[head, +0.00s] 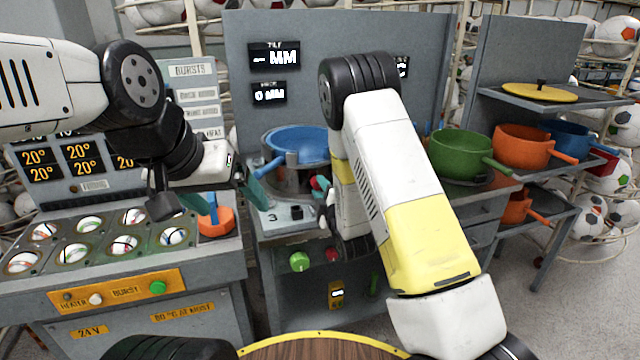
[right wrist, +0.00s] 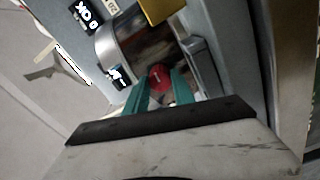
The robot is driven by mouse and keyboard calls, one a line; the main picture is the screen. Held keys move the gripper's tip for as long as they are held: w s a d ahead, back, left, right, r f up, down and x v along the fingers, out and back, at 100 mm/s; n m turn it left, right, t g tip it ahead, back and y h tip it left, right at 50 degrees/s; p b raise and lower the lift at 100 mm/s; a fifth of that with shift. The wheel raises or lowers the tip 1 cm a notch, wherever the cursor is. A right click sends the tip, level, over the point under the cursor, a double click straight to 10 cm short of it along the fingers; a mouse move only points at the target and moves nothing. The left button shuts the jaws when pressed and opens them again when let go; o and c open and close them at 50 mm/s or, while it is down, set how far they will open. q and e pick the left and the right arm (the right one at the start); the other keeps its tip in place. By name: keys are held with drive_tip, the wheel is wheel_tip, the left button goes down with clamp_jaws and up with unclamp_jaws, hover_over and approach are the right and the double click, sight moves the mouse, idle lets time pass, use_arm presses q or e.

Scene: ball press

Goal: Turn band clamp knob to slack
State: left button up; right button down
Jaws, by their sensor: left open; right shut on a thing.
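The band clamp knob is red and shows in the right wrist view (right wrist: 158,77), between the two teal fingers of my right gripper (right wrist: 160,88), which is shut on it. In the head view a bit of the red knob (head: 316,183) shows on the right side of the metal band below the blue pan (head: 298,141). My right arm hides most of that area. My left gripper (head: 258,179) is open and empty, left of the press, near the blue pan's handle. The knob's exact turn cannot be read.
A bench with several balls in round cups (head: 88,240) stands at the left, with an orange pot-like piece (head: 216,221) at its corner. A green pot (head: 462,154) and orange pot (head: 522,146) stand at the right. A round wooden table edge (head: 322,347) is in front.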

drive_tip(key=shift+n, duration=0.5)
drive_tip(key=c, duration=1.1)
unclamp_jaws()
drive_tip(key=shift+o, duration=0.2)
drive_tip(key=shift+s, duration=0.1)
drive_tip(key=v, duration=0.7)
drive_tip(key=shift+s, duration=0.3)
drive_tip(key=shift+d+r, duration=0.1)
drive_tip(key=shift+d, duration=0.05)
